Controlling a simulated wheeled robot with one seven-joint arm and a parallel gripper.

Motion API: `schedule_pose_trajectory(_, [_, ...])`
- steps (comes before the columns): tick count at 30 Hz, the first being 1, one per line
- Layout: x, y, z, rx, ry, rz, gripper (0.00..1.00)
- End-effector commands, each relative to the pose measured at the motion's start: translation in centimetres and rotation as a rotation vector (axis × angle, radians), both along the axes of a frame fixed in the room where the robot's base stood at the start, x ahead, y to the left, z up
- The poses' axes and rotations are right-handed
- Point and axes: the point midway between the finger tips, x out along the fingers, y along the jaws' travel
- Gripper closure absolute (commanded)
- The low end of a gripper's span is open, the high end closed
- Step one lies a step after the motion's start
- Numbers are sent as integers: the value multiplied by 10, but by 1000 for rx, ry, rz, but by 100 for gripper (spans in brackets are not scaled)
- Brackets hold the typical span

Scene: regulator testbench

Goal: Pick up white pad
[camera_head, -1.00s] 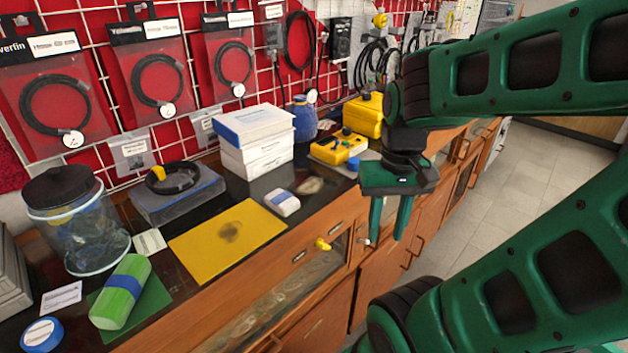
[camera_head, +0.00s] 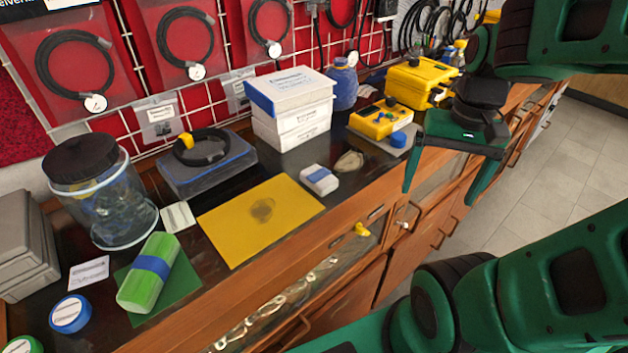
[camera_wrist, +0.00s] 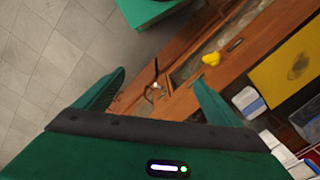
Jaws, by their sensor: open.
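The white pad (camera_head: 319,179) is a small white block with a blue band. It lies on the dark bench top, just right of the yellow mat. In the wrist view the white pad (camera_wrist: 248,102) is at the right, beside the yellow mat's corner. My gripper (camera_head: 438,196) is open and empty. It hangs in front of the bench edge, to the right of the pad and apart from it. In the wrist view the fingers of my gripper (camera_wrist: 160,76) are spread, with cabinet fronts and floor beyond them.
The yellow mat (camera_head: 240,228), stacked white boxes (camera_head: 300,128) and a yellow device (camera_head: 380,119) surround the pad. A small pale item (camera_head: 348,163) lies close by. Yellow knob (camera_head: 362,230) sticks out from the cabinet front. Open floor (camera_head: 585,150) is at the right.

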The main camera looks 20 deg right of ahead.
Motion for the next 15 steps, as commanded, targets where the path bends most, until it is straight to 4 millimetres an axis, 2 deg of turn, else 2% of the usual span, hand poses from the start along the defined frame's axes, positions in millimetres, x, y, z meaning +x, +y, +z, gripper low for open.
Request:
schedule_pose_trajectory(1, [17, 4, 4, 13, 3, -30, 12])
schedule_pose_trajectory(6, [75, 29, 18, 68, 15, -179, 12])
schedule_pose_trajectory(15, [164, 86, 32, 153, 90, -429, 12])
